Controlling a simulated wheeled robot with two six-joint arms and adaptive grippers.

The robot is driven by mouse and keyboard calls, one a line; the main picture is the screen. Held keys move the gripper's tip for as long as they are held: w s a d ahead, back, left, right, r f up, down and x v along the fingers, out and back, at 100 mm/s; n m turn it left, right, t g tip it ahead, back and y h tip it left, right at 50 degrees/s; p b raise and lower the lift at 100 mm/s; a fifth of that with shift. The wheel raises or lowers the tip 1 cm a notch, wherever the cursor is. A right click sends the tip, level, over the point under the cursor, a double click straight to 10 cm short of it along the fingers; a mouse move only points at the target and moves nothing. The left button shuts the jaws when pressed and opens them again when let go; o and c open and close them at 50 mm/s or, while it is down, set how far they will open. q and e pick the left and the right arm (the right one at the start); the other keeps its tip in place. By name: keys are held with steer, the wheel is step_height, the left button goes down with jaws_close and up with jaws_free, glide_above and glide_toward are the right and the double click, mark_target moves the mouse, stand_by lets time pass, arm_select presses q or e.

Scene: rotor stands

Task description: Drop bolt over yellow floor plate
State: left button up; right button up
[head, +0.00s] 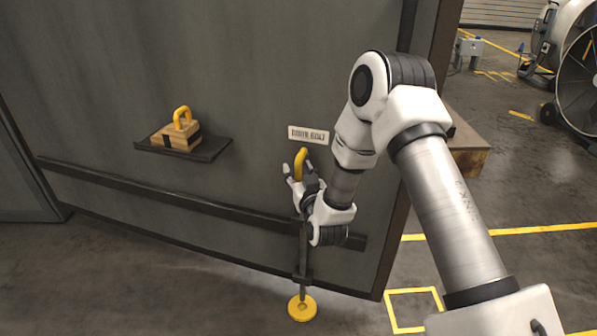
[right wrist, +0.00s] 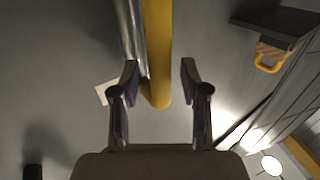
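The door bolt's yellow handle (head: 301,160) stands out from the dark grey door panel, below a small label plate. Its dark rod (head: 304,262) runs down the panel toward the round yellow floor plate (head: 301,308). Whether the rod's tip touches the plate I cannot tell. My right gripper (head: 299,176) is at the handle. In the right wrist view the yellow handle (right wrist: 157,50) lies between the two fingers of my right gripper (right wrist: 160,75), with gaps on both sides, so the fingers are open. My left gripper is in neither view.
A black shelf (head: 215,148) on the panel, left of the bolt, bears a wooden block with a yellow handle (head: 180,133). A dark rail (head: 130,191) crosses the panel. Yellow floor lines and a large fan (head: 580,75) are at the right.

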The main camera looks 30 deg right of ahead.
jaws_close()
step_height(320, 180, down, 6)
steer(key=b, duration=0.3)
steer(key=shift+f, duration=0.1)
steer(key=shift+o, duration=0.7)
jaws_free()
steer(key=shift+s, duration=0.1)
steer(key=v, duration=1.2)
